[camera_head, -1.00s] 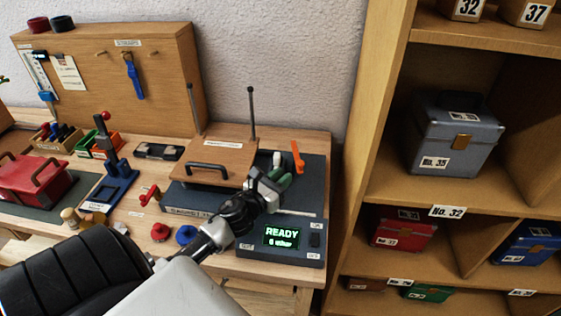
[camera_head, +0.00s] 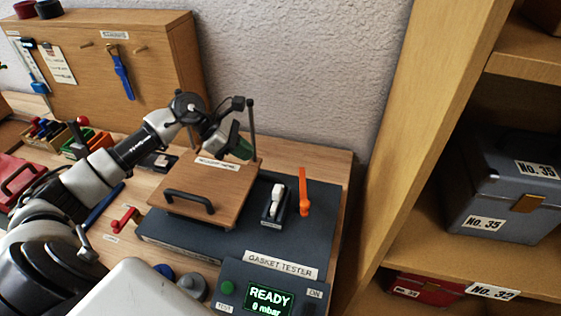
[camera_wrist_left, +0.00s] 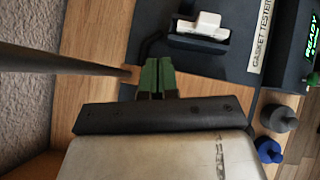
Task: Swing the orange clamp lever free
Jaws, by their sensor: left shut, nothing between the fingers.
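The orange clamp lever (camera_head: 304,195) stands upright at the right rear of the dark gasket tester (camera_head: 312,229). Beside it on the left is a white block in a black holder (camera_head: 272,202), also in the left wrist view (camera_wrist_left: 200,30). The wooden lid with a black handle (camera_head: 205,185) covers the tester's left part. My left gripper (camera_head: 241,149) is shut and empty, above the lid's rear edge by a dark upright post (camera_head: 252,130), apart from the lever. Its green fingertips show in the left wrist view (camera_wrist_left: 157,74); the orange lever does not. My right gripper is not in view.
The control box display (camera_head: 268,298) reads READY, 0 mbar. A red lever (camera_head: 124,220) sits left of the tester. A wooden pegboard (camera_head: 150,65) stands behind on the left. A shelf with cases, including a grey one (camera_head: 500,190), rises on the right.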

